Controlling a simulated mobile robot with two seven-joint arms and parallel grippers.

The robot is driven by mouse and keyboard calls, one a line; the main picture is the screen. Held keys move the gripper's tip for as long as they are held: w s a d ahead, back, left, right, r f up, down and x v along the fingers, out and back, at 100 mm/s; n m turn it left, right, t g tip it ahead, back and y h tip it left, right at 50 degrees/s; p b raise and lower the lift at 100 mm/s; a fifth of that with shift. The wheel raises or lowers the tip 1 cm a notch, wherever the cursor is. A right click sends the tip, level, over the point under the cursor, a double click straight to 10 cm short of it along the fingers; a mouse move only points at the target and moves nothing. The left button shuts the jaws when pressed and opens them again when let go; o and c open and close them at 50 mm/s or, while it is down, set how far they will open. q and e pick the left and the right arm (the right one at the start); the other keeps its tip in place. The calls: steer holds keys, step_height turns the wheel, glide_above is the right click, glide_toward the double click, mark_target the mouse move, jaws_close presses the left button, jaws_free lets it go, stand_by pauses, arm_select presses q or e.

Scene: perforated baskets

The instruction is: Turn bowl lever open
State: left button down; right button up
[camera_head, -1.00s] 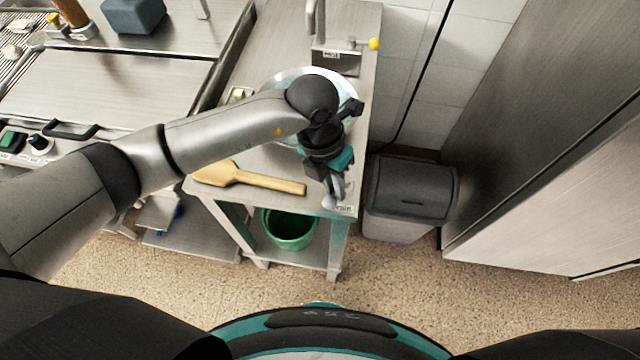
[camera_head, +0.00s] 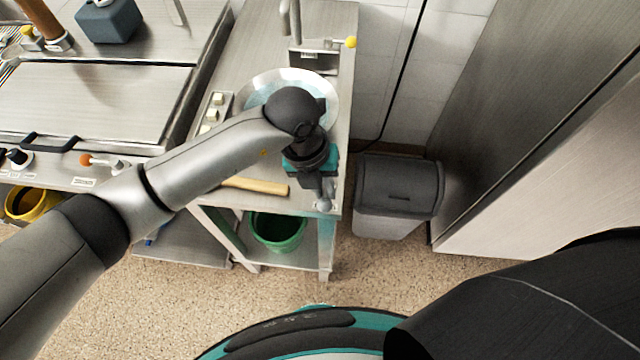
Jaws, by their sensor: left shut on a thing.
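The bowl (camera_head: 327,93) is a round metal basin with bluish water, set in the steel stand's top and partly hidden by my left arm. My left gripper (camera_head: 322,198) points down at the stand's front right edge, in front of the bowl. It is shut on a small grey metal piece there, which looks like the bowl lever (camera_head: 324,206). The fingers and wrist hide most of this piece, so I cannot tell its angle. My right gripper is not in view.
A tap with a yellow-knobbed lever (camera_head: 350,42) stands behind the bowl. A wooden paddle (camera_head: 262,187) lies left of my gripper, partly under my arm. A green bucket (camera_head: 277,232) sits on the lower shelf. A grey bin (camera_head: 398,190) stands to the right.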

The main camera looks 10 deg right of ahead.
arm_select(q)
steer(key=shift+s+a+f, duration=0.2)
steer(key=shift+s+f, duration=0.1)
steer(key=shift+s, duration=0.2)
steer(key=c, duration=0.9)
jaws_free()
steer(key=shift+s, duration=0.1)
steer(key=shift+o, duration=1.2)
steer(key=shift+r, duration=0.15)
steer(key=shift+w+d, duration=0.1)
steer(key=shift+w, duration=0.1)
steer(key=shift+r, duration=0.15)
steer(key=shift+w+r, duration=0.1)
steer(key=shift+r, duration=0.25)
step_height(320, 180, up, 14)
steer(key=a, duration=0.2)
steer(key=shift+w+a+p, duration=0.4)
steer(key=shift+p, duration=0.05)
steer(key=shift+s, duration=0.1)
